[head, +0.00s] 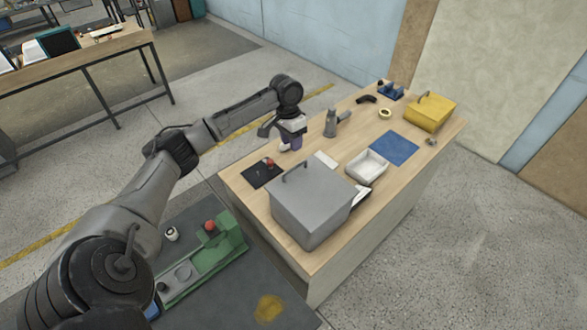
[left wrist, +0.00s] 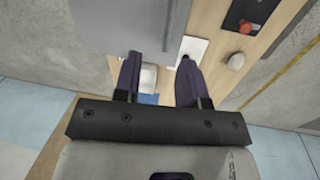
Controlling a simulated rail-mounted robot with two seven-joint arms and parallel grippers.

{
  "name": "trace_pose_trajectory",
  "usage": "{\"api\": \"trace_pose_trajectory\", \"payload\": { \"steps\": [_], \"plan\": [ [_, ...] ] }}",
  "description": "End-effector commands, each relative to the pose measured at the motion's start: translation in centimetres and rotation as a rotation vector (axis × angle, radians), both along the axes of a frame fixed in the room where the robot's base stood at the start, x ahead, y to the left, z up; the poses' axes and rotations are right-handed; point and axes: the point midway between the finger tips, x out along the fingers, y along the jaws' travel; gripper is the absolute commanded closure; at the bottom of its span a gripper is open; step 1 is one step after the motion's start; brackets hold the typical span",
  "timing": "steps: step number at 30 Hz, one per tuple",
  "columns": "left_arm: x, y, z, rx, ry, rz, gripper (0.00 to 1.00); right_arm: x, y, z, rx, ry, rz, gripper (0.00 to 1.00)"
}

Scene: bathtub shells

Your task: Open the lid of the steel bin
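The steel bin (head: 308,216) is a grey box on the near half of the wooden table. Its lid (head: 325,186) looks shut, with a dark arched handle (head: 292,172) near the left edge of the top. In the left wrist view the bin's grey surface (left wrist: 125,25) fills the upper left. My left gripper (head: 290,143) is beyond the bin in the head view, apart from the handle. In the left wrist view its two purple fingers (left wrist: 158,76) are spread with nothing held between them. My right gripper is in neither view.
On the wooden table (head: 312,262) are a black mat (head: 257,176) with a red item, a white tray (head: 368,166), a blue mat (head: 394,149), a grey tool (head: 331,124) and a yellow box (head: 428,112). A green fixture (head: 228,237) stands on the dark bench in front.

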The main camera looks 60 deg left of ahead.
Motion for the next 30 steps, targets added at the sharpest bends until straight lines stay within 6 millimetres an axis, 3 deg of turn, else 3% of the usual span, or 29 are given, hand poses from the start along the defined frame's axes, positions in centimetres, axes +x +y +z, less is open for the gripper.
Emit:
{"api": "trace_pose_trajectory", "payload": {
  "steps": [4, 8, 21, 30],
  "plan": [
    [-0.1, 2.2, 2.0, -0.03, -0.014, 0.06, 0.62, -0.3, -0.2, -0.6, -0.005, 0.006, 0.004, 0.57],
    [-0.2, 2.5, 1.6, -0.04, -0.015, 0.074, 0.62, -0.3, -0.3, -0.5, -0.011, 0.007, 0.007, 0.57],
    [0.1, 0.9, -6.1, -0.041, -0.015, 0.072, 0.62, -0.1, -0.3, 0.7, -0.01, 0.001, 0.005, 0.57],
    [0.3, 0.3, -9.7, -0.04, -0.016, 0.072, 0.62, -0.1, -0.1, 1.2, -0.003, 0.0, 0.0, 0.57]
  ]
}}
